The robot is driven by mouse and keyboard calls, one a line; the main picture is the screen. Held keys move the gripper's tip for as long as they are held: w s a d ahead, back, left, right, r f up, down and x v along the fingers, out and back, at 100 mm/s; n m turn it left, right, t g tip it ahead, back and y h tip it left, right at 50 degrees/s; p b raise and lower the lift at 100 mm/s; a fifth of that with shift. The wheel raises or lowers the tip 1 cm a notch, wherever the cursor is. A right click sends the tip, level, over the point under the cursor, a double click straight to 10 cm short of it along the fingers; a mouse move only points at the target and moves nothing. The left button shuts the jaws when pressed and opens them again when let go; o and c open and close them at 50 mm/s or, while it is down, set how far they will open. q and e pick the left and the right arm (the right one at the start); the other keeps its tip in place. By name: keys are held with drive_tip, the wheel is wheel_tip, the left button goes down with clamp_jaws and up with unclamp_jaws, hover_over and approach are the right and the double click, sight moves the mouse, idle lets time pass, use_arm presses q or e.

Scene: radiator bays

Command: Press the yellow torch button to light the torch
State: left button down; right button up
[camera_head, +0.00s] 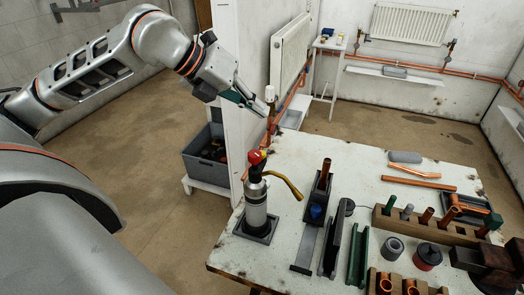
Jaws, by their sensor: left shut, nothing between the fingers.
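The torch (256,205) stands upright on a dark square base at the left part of the white workbench. It has a grey cylinder, a red head (256,157) and a curved brass-yellow nozzle (284,183) pointing right. The yellow button is too small to tell apart from the head. No flame shows at the nozzle. My left gripper (254,104) is shut and empty, above the torch head and apart from it, with its fingers pointing down and to the right. My right gripper is not in view.
The workbench (335,155) holds a dark stand with a copper pipe (325,175), metal channels (357,255), a wooden block (425,228) with pipe pieces, and cans (427,256). A white post (237,135) and grey crate (205,160) stand behind the torch. The bench's back-left area is clear.

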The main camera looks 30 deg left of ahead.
use_arm(q)
drive_tip(key=shift+f, duration=0.1)
wheel_tip(320, 180, down, 5)
drive_tip(key=b, duration=0.4)
wheel_tip(320, 180, down, 3)
drive_tip(key=b, duration=0.3)
drive_tip(key=shift+f, duration=0.4)
drive_tip(key=shift+r, duration=0.1)
idle(0.7)
drive_tip(key=shift+f+b, duration=0.4)
drive_tip(key=shift+b, duration=0.25)
